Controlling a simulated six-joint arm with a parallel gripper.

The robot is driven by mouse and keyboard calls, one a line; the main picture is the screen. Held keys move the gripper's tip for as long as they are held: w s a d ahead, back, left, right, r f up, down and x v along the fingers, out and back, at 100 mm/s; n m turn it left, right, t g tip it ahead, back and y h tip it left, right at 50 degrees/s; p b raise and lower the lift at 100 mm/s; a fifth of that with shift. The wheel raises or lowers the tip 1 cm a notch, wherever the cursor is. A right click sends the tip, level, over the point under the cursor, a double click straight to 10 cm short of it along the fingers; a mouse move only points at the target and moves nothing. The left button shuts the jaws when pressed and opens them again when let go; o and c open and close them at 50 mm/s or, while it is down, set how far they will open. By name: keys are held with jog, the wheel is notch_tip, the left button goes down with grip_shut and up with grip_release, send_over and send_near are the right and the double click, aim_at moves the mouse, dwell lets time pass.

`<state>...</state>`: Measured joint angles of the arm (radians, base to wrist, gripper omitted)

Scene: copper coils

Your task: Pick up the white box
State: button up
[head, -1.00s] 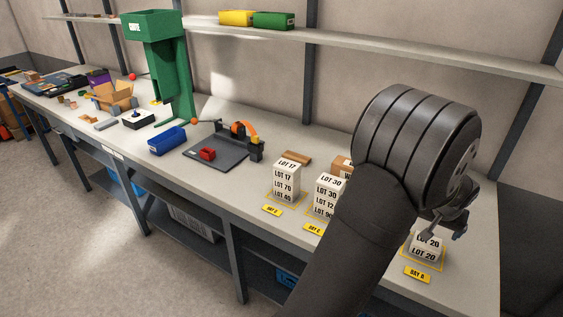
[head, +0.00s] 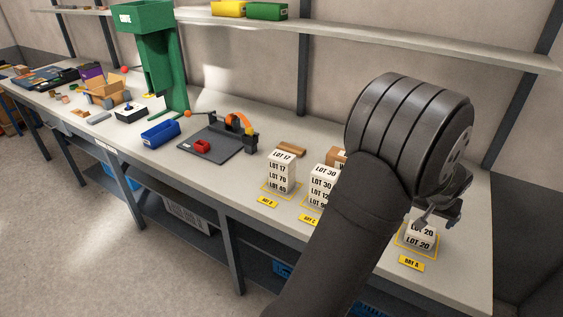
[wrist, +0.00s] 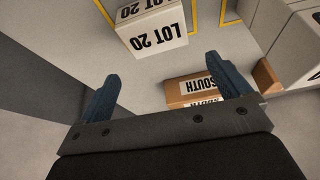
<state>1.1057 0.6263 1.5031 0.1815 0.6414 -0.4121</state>
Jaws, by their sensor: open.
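Several white boxes stand in small stacks on the bench. The LOT 20 stack (head: 421,237) is at the right end, inside a yellow outline with a yellow tag. The LOT 30 stack (head: 321,184) and the LOT 17 stack (head: 281,172) stand further left. My gripper (head: 441,213) is open and empty, just above the LOT 20 stack, and hides part of its top. In the wrist view, a LOT 20 box (wrist: 152,33) shows beyond my spread fingers (wrist: 162,88), apart from both. Which white box is meant cannot be told.
A brown carton marked SOUTH (wrist: 192,91) lies near the right finger in the wrist view. A dark mat (head: 208,150) with a red item, a blue bin (head: 161,133) and a green stand (head: 165,70) are further left. A shelf (head: 390,42) runs above the bench.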

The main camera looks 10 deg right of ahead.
jog(key=shift+o, duration=0.5)
jog(key=w+a+r+n, duration=0.1)
jog(key=w+a+r, duration=0.35)
jog(key=w, duration=0.35)
jog(key=w+a+r+n, duration=0.1)
jog(key=w+a+r, duration=0.35)
jog(key=w, duration=0.35)
jog(key=w+a+r, duration=0.1)
jog(key=w+a, duration=0.1)
jog(key=a, duration=0.2)
jog(key=w+a+r, duration=0.1)
jog(key=w+a, duration=0.2)
jog(key=a, duration=0.1)
jog(key=w+a+r, duration=0.1)
jog(key=w+a, duration=0.2)
jog(key=a, duration=0.1)
jog(key=shift+a+r, duration=0.2)
jog(key=shift+a, duration=0.2)
jog(key=m, duration=0.1)
send_near(281, 156)
jog(key=x, duration=0.5)
jog(key=shift+s+d, duration=0.1)
jog(key=shift+s, duration=0.2)
jog(key=shift+w+x, duration=0.1)
jog(key=shift+x, duration=1.35)
jog(key=shift+w+x, duration=0.15)
jog(key=shift+x, duration=1.3)
jog(key=shift+r, duration=0.1)
jog(key=shift+c, duration=0.5)
